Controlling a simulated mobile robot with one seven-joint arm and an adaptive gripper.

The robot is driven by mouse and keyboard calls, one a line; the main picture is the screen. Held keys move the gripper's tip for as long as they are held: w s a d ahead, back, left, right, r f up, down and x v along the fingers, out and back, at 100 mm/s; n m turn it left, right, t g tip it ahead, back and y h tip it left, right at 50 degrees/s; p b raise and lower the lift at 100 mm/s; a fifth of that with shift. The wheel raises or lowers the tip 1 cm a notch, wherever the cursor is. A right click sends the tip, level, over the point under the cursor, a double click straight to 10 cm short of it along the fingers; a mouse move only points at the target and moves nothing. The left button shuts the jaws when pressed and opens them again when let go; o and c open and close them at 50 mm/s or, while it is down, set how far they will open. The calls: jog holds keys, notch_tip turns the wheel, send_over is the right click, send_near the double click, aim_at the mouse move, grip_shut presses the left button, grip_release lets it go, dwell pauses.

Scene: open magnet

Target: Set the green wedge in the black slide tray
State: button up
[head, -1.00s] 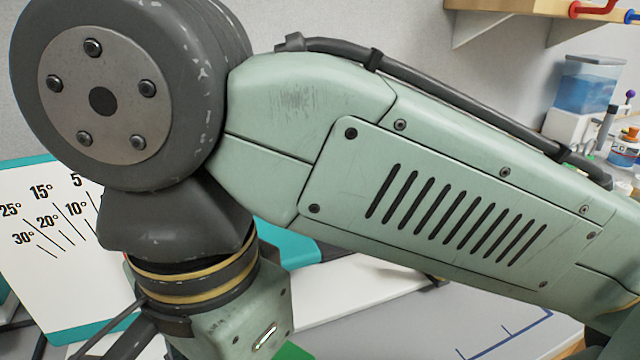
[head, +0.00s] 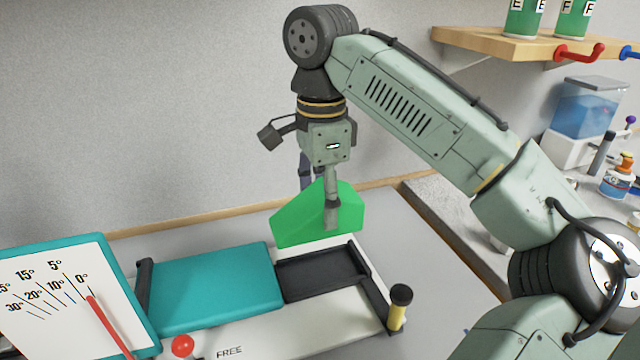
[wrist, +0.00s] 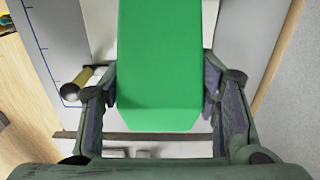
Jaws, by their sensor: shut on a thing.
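The green wedge (head: 290,222) is held in my gripper (head: 318,195), above and behind the black slide tray. In the wrist view the wedge (wrist: 160,60) fills the space between the two fingers (wrist: 160,98), which are shut on its sides. The black slide tray (head: 310,285) is a shallow recess on the white base, right of a teal block, and looks empty. The wedge's lower edge appears close to the tray's back edge in the head view; the exact height gap cannot be told. The tray is not clearly visible in the wrist view.
The teal block (head: 215,290) adjoins the tray on the left. A yellow post with a black cap (head: 398,310) stands at the tray's front right. An angle board (head: 60,290) with a red pointer is at far left. A wall (head: 150,110) rises behind.

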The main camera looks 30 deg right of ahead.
jog(key=shift+f+b, duration=0.8)
jog(key=shift+f, duration=0.7)
notch_tip(320, 180, down, 5)
jog(key=b, duration=0.5)
jog(key=shift+f, duration=0.1)
jog(key=shift+f+b, duration=0.8)
jog(key=shift+f, duration=0.4)
jog(key=shift+f, duration=0.15)
jog(key=o, duration=1.3)
